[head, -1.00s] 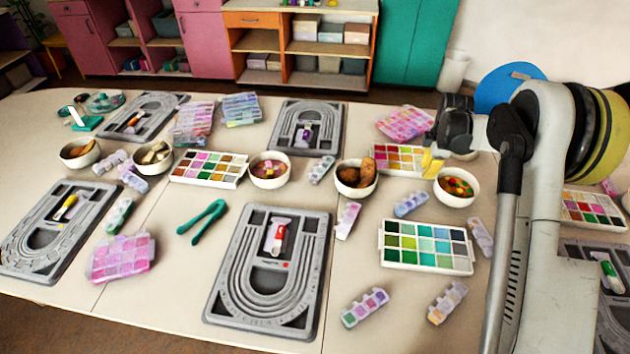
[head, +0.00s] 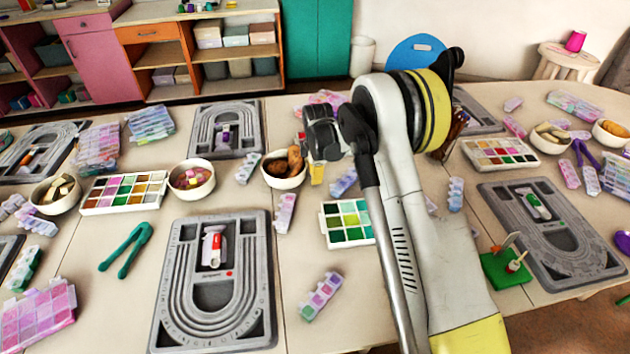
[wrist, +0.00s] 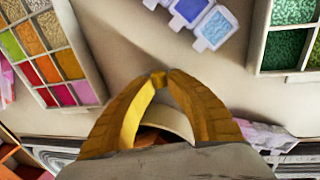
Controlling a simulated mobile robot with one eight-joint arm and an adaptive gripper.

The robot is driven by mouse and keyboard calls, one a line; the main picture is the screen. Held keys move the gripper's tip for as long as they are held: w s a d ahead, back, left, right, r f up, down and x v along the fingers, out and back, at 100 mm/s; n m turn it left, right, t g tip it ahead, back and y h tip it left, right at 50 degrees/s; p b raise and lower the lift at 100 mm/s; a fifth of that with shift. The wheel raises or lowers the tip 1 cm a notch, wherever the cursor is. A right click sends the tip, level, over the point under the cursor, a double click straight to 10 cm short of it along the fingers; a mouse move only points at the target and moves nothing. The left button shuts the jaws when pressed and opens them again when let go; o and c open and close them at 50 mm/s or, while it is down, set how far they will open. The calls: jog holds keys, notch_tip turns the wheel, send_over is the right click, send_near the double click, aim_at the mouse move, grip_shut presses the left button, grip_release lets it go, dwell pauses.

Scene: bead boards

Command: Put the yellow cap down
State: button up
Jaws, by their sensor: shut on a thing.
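My gripper (wrist: 159,88) has yellow-orange curved fingers, closed together at the tips. A small yellow piece, which I take as the yellow cap (wrist: 158,78), sits between the fingertips in the wrist view; most of it is hidden. In the head view my gripper (head: 316,172) shows as a small yellow patch above the table, just right of a white bowl with brown pieces (head: 284,182). I cannot tell how high the cap is over the table.
A green bead palette (head: 345,223) stands in front of my gripper, partly behind my arm. A lilac bead strip (head: 343,182) lies close by; several pale cells show in the wrist view (wrist: 190,10). A grey bead board (head: 215,285) lies front left. Bare table shows between these.

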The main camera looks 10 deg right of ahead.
jog(key=shift+f, duration=0.45)
jog(key=shift+r, duration=0.15)
jog(key=o, duration=0.3)
jog(key=shift+f, duration=0.25)
jog(key=o, duration=0.4)
jog(key=shift+r, duration=0.15)
